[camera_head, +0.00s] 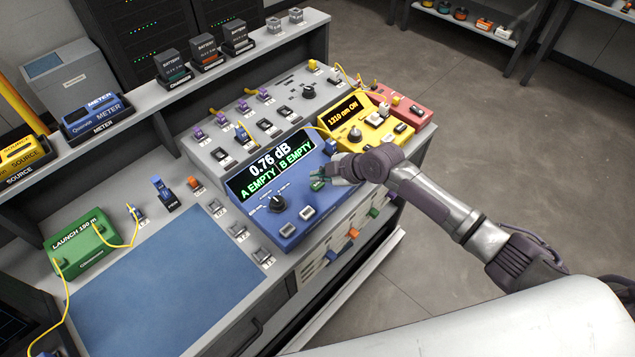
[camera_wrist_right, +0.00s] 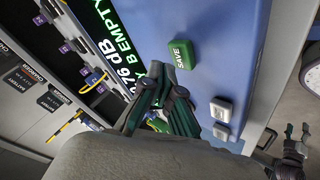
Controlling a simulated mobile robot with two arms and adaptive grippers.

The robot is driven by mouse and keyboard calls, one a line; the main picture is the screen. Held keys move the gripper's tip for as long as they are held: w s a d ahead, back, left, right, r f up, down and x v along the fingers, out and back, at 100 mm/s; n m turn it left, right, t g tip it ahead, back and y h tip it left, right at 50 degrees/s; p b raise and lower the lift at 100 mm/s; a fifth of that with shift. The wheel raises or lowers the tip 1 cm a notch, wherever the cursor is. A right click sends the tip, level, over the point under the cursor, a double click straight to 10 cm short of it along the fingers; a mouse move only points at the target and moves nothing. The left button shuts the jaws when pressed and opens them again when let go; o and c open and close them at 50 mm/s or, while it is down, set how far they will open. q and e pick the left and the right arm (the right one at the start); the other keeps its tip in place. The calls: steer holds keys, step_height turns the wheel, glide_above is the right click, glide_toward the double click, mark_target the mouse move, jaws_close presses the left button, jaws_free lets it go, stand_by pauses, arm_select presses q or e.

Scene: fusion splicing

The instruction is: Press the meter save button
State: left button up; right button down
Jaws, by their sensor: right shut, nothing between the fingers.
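The blue meter (camera_head: 300,165) sits on the bench. Its display reads 0.76 dB, A EMPTY and B EMPTY. The green save button (camera_head: 317,185) is at the meter's right side, and its SAVE label shows in the right wrist view (camera_wrist_right: 182,54). My right gripper (camera_head: 326,174) is shut and empty, just above and beside the button. In the right wrist view its fingertips (camera_wrist_right: 168,78) appear close below the button; I cannot tell whether they touch. My left gripper (camera_wrist_right: 297,131) shows small at the lower right of that view, fingers apart. It is out of the head view.
A yellow source (camera_head: 362,128) showing 1310 nm ON stands right of the meter, with a red unit (camera_head: 405,110) beyond it. A knob (camera_head: 277,204) and grey buttons (camera_head: 287,229) are on the meter. A green launch box (camera_head: 85,243) and blue mat (camera_head: 165,275) lie left.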

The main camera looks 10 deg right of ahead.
mark_target(319, 185)
steer(key=shift+f, duration=0.1)
stand_by(0.4)
steer(key=shift+f+b, duration=0.3)
steer(key=shift+b, duration=0.15)
steer(key=shift+f+b, duration=0.5)
steer(key=shift+f, duration=0.05)
stand_by(0.4)
steer(key=shift+r, duration=0.1)
steer(key=shift+r+p, duration=0.7)
steer(key=shift+r, duration=0.15)
step_height(319, 185, up, 5)
steer(key=p, duration=0.4)
stand_by(0.5)
